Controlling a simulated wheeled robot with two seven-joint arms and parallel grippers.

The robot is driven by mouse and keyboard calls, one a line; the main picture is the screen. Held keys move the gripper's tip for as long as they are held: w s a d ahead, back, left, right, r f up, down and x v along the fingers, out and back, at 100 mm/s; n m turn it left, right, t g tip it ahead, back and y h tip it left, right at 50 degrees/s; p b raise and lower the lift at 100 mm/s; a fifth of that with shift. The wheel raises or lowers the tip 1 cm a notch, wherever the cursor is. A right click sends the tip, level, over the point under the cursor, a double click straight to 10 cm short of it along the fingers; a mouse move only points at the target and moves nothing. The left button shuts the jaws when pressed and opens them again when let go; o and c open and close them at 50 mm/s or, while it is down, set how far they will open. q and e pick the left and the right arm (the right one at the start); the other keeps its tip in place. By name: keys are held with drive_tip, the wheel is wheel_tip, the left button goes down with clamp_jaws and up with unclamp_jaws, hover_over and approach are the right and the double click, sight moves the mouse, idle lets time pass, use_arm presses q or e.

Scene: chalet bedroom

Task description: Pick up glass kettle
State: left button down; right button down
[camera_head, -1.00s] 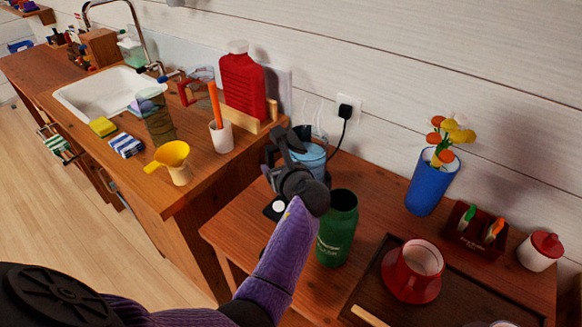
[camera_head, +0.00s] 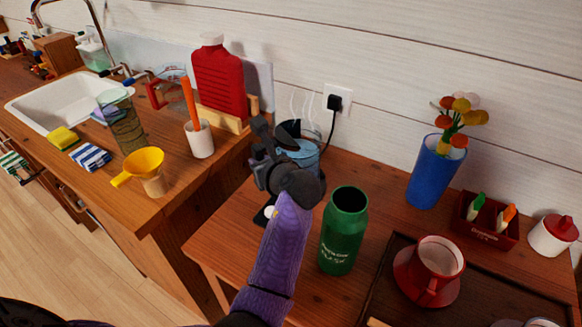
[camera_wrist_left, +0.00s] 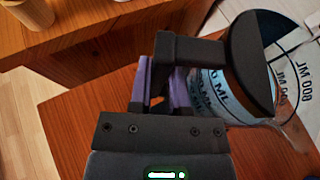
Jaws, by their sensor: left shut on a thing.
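The glass kettle (camera_head: 308,154) stands at the back left of the low wooden table, by the wall. It has clear walls, bluish water with steam above, and a black lid and handle. My left gripper (camera_head: 264,138) is at its left side and partly hides it. In the left wrist view the kettle (camera_wrist_left: 212,88) shows measuring marks, and the purple pads of my left gripper (camera_wrist_left: 160,90) are closed on its black handle. I cannot tell whether the kettle's bottom touches its base. My right gripper is not in view.
A green canister (camera_head: 343,232) stands close to the right of my left forearm. A blue vase (camera_head: 431,175) with flowers, a red cup (camera_head: 438,262) and a dark tray (camera_head: 388,284) are further right. The higher counter (camera_head: 188,188) with a yellow funnel (camera_head: 142,163) is left.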

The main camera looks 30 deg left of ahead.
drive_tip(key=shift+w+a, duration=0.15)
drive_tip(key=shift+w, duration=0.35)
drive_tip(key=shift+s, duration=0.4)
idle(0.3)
